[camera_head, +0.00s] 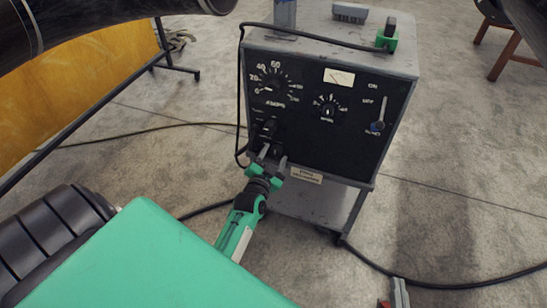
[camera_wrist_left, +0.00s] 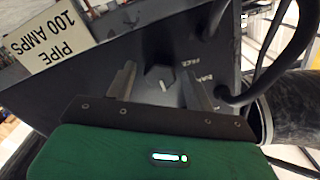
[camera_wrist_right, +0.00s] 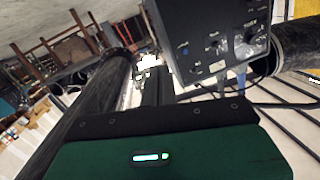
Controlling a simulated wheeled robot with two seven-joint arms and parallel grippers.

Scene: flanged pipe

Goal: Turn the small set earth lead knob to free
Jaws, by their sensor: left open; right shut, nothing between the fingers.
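The small set (camera_head: 335,115) is a grey box with a black front panel. My open left gripper (camera_head: 272,156) is at the panel's lower left corner. In the left wrist view its two fingers (camera_wrist_left: 160,78) stand apart, one on each side of a small dark knob (camera_wrist_left: 166,80) with a pale mark. White lettering reading FREE lies beside it. I cannot tell whether the fingers touch the knob. In the head view the gripper hides this knob. My right gripper (camera_wrist_right: 157,88) is shut and empty, away from the set, which shows at upper right there.
A PIPE 100 AMPS plate (camera_wrist_left: 52,38) is beside the knob. Black cables run by the panel's left side and over the floor. A green clamp (camera_head: 387,38) sits on top of the set. Large dark pipes cross the head view's upper corners.

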